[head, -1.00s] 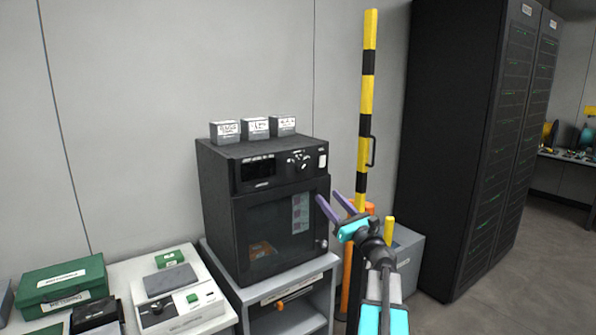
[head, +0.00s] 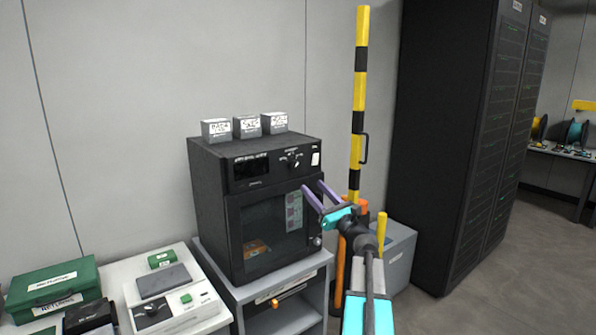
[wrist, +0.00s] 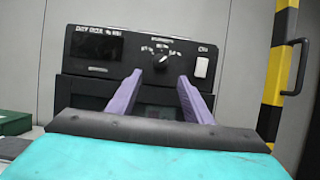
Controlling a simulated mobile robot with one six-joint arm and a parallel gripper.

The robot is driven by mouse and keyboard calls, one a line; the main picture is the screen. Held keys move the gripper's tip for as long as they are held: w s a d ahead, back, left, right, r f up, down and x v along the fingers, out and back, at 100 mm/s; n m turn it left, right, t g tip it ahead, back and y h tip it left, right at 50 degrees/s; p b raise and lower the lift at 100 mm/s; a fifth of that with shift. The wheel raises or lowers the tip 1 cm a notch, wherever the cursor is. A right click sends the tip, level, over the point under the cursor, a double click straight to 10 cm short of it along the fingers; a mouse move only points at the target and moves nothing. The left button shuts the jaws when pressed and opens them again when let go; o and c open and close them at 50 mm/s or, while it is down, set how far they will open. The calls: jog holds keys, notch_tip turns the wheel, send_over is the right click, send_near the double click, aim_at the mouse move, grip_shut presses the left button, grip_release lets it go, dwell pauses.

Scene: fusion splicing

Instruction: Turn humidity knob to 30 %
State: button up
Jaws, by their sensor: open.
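The humidity knob (head: 296,162) is a small dark dial with a white marker on the upper front panel of a black cabinet (head: 206,205). In the wrist view the knob (wrist: 161,60) shows a pale pointer and white scale marks around it; the marks are too small to read. My gripper (head: 313,189) is open, its two purple fingers apart and empty, in front of the cabinet and below the knob. In the wrist view the fingers (wrist: 160,82) point toward the panel with the knob above and between their tips, not touching it.
A dark display (wrist: 97,46) is left of the knob and a white switch (wrist: 202,67) is right of it. Several small grey boxes (head: 246,127) stand on the cabinet. A yellow-black post (head: 360,90) stands close on the right. A white bench (head: 115,280) is at left.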

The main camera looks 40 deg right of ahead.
aim_at(295, 168)
jog(key=p+x, duration=0.3)
jog(key=x, duration=0.7)
jog(key=shift+w, duration=0.3)
jog(key=c, duration=0.9)
jog(key=shift+s+a, duration=0.15)
jog(key=shift+a, duration=0.2)
jog(key=shift+c, duration=0.8)
jog(key=shift+d, duration=0.35)
